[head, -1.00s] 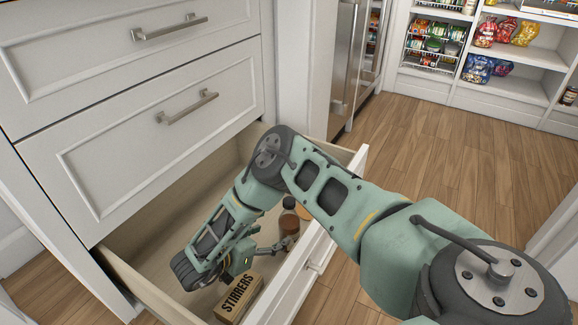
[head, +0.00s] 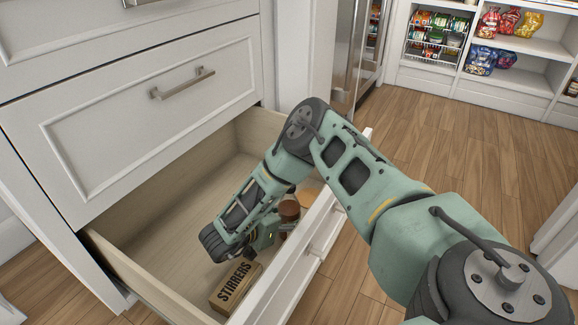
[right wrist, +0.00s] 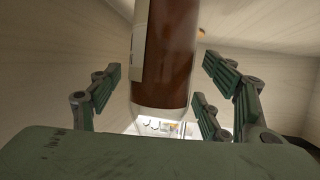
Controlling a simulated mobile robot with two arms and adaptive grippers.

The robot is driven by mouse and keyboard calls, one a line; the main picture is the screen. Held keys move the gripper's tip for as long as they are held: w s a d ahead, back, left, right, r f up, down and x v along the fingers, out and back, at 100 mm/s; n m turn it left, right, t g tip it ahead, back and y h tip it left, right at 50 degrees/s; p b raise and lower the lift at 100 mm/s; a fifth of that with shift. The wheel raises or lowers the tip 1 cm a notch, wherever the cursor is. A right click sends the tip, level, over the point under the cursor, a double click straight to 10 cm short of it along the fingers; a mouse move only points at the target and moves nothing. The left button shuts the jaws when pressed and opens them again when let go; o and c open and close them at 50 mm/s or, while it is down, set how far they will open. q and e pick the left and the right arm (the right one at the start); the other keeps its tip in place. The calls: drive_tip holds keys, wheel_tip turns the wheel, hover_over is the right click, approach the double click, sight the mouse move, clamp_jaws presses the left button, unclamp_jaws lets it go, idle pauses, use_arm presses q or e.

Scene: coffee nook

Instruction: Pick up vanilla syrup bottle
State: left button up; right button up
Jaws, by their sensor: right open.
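A brown bottle (head: 289,210) is in the open drawer, partly hidden by my right arm; it also shows close up in the right wrist view (right wrist: 168,60). It has a pale label edge on its left side, with no readable writing, so I cannot confirm it is the vanilla syrup. My right gripper (head: 272,236) is down in the drawer beside it. In the right wrist view the gripper (right wrist: 160,88) is open, with fingers on both sides of the bottle and visible gaps. My left gripper is not in view.
A brown box marked STIRRERS (head: 235,287) lies in the drawer beside my gripper. A round tan item (head: 308,196) stands behind the bottle. The drawer's front panel (head: 300,262) and side walls enclose the gripper. The drawer floor to the left is bare.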

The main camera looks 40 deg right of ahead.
drive_tip(key=shift+c, duration=0.4)
drive_tip(key=shift+r, duration=0.1)
clamp_jaws()
